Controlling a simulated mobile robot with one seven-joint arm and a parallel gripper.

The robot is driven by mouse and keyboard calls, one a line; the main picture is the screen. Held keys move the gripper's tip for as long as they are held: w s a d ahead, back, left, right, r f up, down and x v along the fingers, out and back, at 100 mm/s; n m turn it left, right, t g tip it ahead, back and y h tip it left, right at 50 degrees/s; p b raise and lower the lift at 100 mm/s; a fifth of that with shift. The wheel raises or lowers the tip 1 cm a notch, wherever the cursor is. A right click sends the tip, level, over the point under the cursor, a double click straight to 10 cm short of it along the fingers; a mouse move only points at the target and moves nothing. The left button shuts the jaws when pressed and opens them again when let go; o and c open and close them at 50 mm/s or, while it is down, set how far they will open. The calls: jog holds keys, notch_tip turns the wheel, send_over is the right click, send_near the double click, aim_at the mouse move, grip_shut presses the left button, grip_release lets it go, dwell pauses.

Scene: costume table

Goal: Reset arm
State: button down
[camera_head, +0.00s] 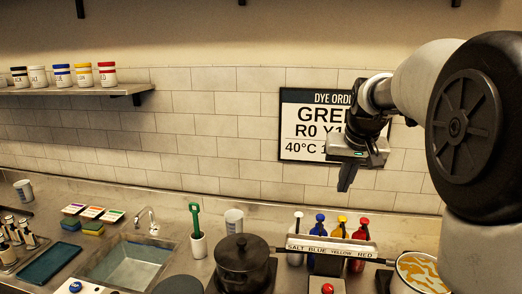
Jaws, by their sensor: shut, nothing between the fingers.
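My gripper (345,178) hangs from my arm at the right of the head view, pointing down. Its dark fingers are shut together with nothing between them. It is in the air in front of the tiled wall and the dye order sign (308,118), well above the counter. My arm hides the right part of the sign, so its text is only partly readable.
Below stand several capped bottles (319,226) behind a label bar (330,247), a black lidded pot (243,262) and a pot with orange contents (422,272). A sink (133,265) is at left. A shelf (70,90) holds several jars. Air left of my gripper is free.

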jog(key=s+a+r+n, duration=0.1)
jog(key=s+a, duration=0.2)
jog(key=s, duration=0.5)
jog(key=s+a+r, duration=0.1)
jog(key=s+a, duration=0.1)
jog(key=s, duration=0.6)
jog(key=s+a+f, duration=0.1)
jog(key=s+f, duration=0.2)
jog(key=s, duration=0.3)
jog(key=s+a+f, duration=0.1)
jog(key=s+f, duration=0.2)
jog(key=s, duration=0.4)
jog(key=shift+s+a+n+t, duration=0.2)
jog(key=shift+n+t, duration=0.1)
jog(key=shift+n, duration=0.1)
jog(key=shift+d, duration=0.1)
